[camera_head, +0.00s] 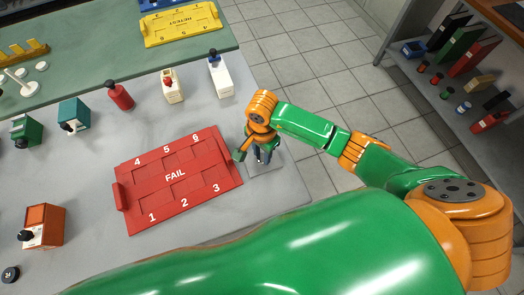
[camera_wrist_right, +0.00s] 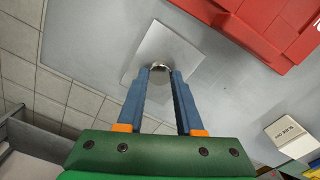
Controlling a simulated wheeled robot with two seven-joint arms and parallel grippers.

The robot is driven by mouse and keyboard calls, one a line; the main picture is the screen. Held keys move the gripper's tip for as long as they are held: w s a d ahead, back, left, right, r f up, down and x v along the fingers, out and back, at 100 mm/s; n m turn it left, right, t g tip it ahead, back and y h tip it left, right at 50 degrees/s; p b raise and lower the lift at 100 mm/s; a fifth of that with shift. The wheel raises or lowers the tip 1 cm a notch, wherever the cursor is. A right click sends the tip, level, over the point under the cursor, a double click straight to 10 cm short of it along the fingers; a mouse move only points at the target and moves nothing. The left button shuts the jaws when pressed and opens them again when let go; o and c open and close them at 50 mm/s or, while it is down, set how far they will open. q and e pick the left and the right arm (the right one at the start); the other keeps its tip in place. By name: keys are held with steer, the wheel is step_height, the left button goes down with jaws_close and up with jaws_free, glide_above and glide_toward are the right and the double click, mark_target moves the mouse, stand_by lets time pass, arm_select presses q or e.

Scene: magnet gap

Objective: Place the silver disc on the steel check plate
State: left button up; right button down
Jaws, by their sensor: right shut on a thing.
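The silver disc (camera_wrist_right: 159,68) is between the fingertips of my right gripper (camera_wrist_right: 160,74) in the right wrist view. The right gripper also shows in the head view (camera_head: 260,152), pointing down, and is shut on the disc. The steel check plate (camera_wrist_right: 150,45) is a pale square behind the fingertips; in the head view the plate (camera_head: 268,166) lies on the grey table right of the red FAIL tray. The disc overlaps the plate in the wrist view; I cannot tell whether they touch. In the head view the disc cannot be made out. My left gripper is not in view.
The red FAIL tray (camera_head: 178,178) lies close left of the plate. Several blocks and bottles stand on the table, including a white one (camera_head: 220,74) and an orange one (camera_head: 42,226). A yellow RETEST tray (camera_head: 180,22) lies on the green mat. A shelf (camera_head: 440,90) stands right.

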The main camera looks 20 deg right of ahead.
mark_target(262, 157)
steer(key=shift+f, duration=0.25)
steer(key=c, duration=0.6)
jaws_free()
steer(key=shift+r, duration=0.15)
steer(key=shift+o, duration=0.2)
steer(key=shift+r, duration=0.1)
step_height(262, 157, up, 12)
steer(key=shift+b, duration=0.35)
